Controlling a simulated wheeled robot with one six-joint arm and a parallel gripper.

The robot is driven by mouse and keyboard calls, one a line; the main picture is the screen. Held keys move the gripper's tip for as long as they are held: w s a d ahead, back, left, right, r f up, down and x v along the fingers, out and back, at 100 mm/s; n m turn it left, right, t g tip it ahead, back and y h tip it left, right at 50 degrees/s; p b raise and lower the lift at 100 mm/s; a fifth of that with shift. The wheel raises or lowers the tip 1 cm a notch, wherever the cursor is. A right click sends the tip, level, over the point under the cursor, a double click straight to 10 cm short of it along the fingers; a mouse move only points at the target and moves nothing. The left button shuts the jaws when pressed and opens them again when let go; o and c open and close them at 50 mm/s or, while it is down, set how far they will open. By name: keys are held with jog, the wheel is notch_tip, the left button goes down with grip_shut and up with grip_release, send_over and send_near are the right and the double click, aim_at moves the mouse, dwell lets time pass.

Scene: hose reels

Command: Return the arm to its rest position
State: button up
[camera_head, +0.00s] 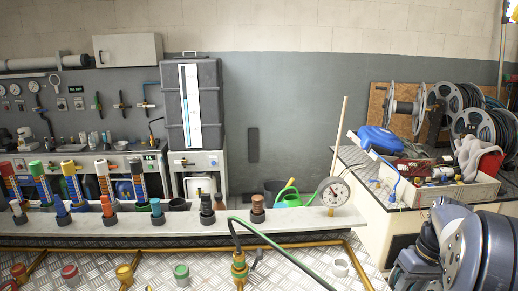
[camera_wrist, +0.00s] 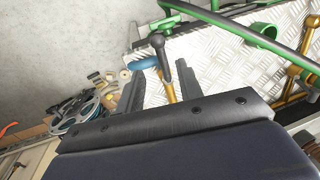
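My arm (camera_head: 455,250) shows at the lower right of the head view as large blue-grey joint housings, bent close to the camera. My gripper is outside the head view. In the wrist view, my gripper (camera_wrist: 160,78) has its two dark fingers standing apart with a gap between them. A dark knobbed part (camera_wrist: 157,42), a blue oval part (camera_wrist: 145,63) and a brass piece show in line with that gap. They seem to lie beyond the fingers, and I see nothing clamped. The distance to them is unclear.
A bench (camera_head: 380,235) with a box of tools and several hose reels (camera_head: 407,107) stands at the right, near my arm. Coloured nozzles (camera_head: 105,178) line the shelf at left.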

jog(key=f, duration=0.2)
jog(key=a+f, duration=0.1)
jog(key=f, duration=0.2)
jog(key=shift+s+f, duration=0.1)
jog(key=shift+f, duration=0.1)
jog(key=shift+a+f, duration=0.2)
jog(key=shift+a+m, duration=0.35)
jog(key=shift+m, duration=0.65)
jog(key=shift+a+r+t, duration=0.1)
jog(key=shift+r+t, duration=0.05)
jog(key=shift+t, duration=0.15)
